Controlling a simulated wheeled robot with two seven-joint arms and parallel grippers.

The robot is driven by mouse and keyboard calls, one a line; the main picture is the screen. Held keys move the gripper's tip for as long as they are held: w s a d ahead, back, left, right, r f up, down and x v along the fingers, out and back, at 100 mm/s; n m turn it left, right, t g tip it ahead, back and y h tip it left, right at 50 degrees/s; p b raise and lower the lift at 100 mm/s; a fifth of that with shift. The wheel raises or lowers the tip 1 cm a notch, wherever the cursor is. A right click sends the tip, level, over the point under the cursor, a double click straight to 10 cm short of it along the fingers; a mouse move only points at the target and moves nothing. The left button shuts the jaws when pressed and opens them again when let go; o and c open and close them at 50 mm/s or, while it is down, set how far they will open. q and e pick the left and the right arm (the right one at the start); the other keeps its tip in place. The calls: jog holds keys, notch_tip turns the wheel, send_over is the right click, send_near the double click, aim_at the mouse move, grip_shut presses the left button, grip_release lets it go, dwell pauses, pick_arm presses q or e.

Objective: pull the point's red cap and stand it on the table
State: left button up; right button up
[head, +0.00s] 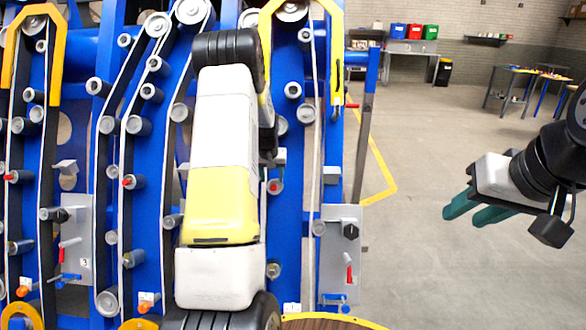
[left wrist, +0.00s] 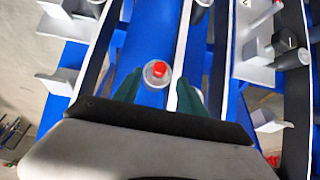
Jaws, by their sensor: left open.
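The point's red cap (left wrist: 160,68) tops a grey cylindrical roller on the blue chassis, between my left fingers in the left wrist view. It also seems to be the red tip (head: 274,187) just below my left gripper (head: 274,157) in the head view, where my arm hides much of the gripper. My left gripper (left wrist: 158,92) is open, one green finger on each side of the roller; contact cannot be told. My right gripper (head: 476,210) is empty over the floor at the right, its two green fingers apart. A brown round surface (head: 320,323), possibly the table, shows at the bottom edge.
Several similar red-tipped rollers and belts fill the blue chassis (head: 88,70). A grey plate with a red lever (head: 349,272) is right of my left arm. A black-knobbed grey bracket (left wrist: 281,45) is right of the left fingers. Open floor (head: 420,150) lies right.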

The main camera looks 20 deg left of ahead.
aim_at(273, 187)
pick_arm(q)
jog(key=x, duration=0.5)
jog(key=shift+w+f, duration=0.1)
jog(key=shift+f, duration=0.3)
jog(key=shift+c, duration=0.2)
grip_shut()
